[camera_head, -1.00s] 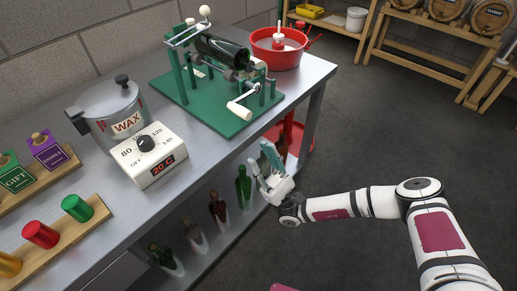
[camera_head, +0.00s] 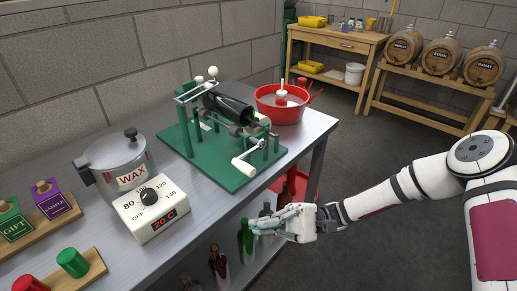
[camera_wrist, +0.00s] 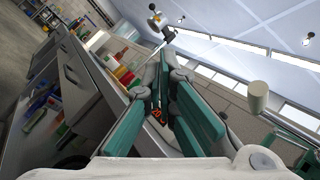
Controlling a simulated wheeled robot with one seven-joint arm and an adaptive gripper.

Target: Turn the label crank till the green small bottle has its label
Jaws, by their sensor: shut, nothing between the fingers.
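The green labelling machine (camera_head: 215,165) stands on the metal table. A dark green bottle (camera_head: 230,107) lies across its rollers; no label shows on the side I see. The crank's white handle (camera_head: 242,168) sticks out at the machine's front right; it also shows in the wrist view (camera_wrist: 258,97). My gripper (camera_head: 256,228) is shut and empty. In the head view it is off the table's front edge, below and right of the crank, with its fingers pointing left. It is apart from the crank. In the wrist view its teal fingers (camera_wrist: 172,105) lie close together.
The wax pot (camera_head: 118,165) and its heater dial box (camera_head: 150,208) stand left of the machine. A red tub (camera_head: 281,110) stands behind it at the right. Bottles (camera_head: 219,262) stand on the shelf under the table.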

